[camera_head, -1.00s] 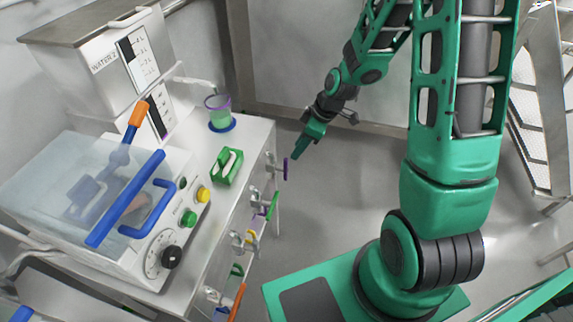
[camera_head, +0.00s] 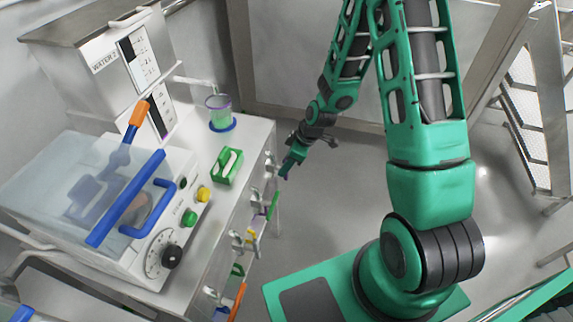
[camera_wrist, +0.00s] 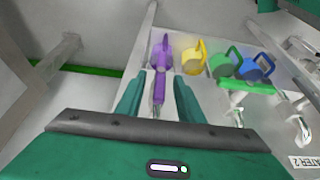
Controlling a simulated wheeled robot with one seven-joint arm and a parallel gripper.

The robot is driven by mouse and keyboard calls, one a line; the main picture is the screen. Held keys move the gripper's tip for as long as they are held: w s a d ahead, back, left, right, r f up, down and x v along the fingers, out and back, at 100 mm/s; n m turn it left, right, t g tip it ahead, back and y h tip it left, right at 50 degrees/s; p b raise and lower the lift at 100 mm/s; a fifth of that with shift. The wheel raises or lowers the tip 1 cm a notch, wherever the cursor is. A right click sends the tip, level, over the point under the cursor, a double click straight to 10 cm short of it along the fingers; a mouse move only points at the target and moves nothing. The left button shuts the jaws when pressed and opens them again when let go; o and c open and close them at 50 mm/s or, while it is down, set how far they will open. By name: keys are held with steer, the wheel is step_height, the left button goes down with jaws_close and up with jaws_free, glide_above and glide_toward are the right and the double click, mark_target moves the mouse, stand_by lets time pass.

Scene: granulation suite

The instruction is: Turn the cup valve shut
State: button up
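My gripper (camera_head: 286,170) is at the front right edge of the white bench in the head view. In the wrist view my gripper (camera_wrist: 158,82) is open, with a finger on each side of a purple valve handle (camera_wrist: 160,92). Narrow gaps show between the handle and both fingers. The handle runs from a purple body (camera_wrist: 161,52) down between the fingers. In the head view my gripper hides this handle. No label names the valve. A clear cup (camera_head: 219,113) with a purple rim and green contents stands on a blue disc above it.
A yellow part (camera_wrist: 195,58) with a looped handle sits right of the purple one, then green (camera_wrist: 222,66) and blue (camera_wrist: 257,68) ones. Other fittings, one yellow (camera_head: 251,237), line the bench front. A green holder (camera_head: 227,166) stands on top. The floor right of the bench is clear.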

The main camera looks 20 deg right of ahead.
steer(key=shift+f, duration=0.1)
steer(key=shift+c, duration=0.7)
jaws_close()
steer(key=shift+d, duration=0.25)
steer(key=shift+a, duration=0.15)
